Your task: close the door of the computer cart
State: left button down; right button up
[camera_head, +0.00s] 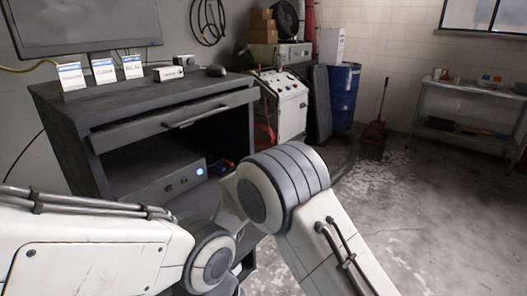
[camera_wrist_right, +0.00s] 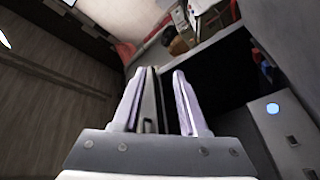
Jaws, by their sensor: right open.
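The dark computer cart (camera_head: 72,118) stands at the left in the head view. Its lower compartment is open and holds a grey computer (camera_head: 160,186) with a lit blue button, which also shows in the right wrist view (camera_wrist_right: 284,132). My right gripper (camera_wrist_right: 158,76) is open beside the compartment opening. A dark upright panel edge with a pale strip, seemingly the door (camera_wrist_right: 149,98), shows between its fingers; I cannot tell whether they touch it. My right arm hides that gripper and most of the door area in the head view. My left gripper is out of view.
A drawer front with a handle (camera_head: 195,115) sits above the compartment. A monitor (camera_head: 85,22) and small cards stand on top. A white machine (camera_head: 288,104) and a blue barrel (camera_head: 343,92) stand behind.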

jog(key=w+d+r+h, duration=0.2)
jog(key=w+d, duration=0.1)
jog(key=w, duration=0.5)
jog(key=shift+r, duration=0.4)
jog(key=shift+d, duration=0.1)
grip_shut()
dwell(1.2)
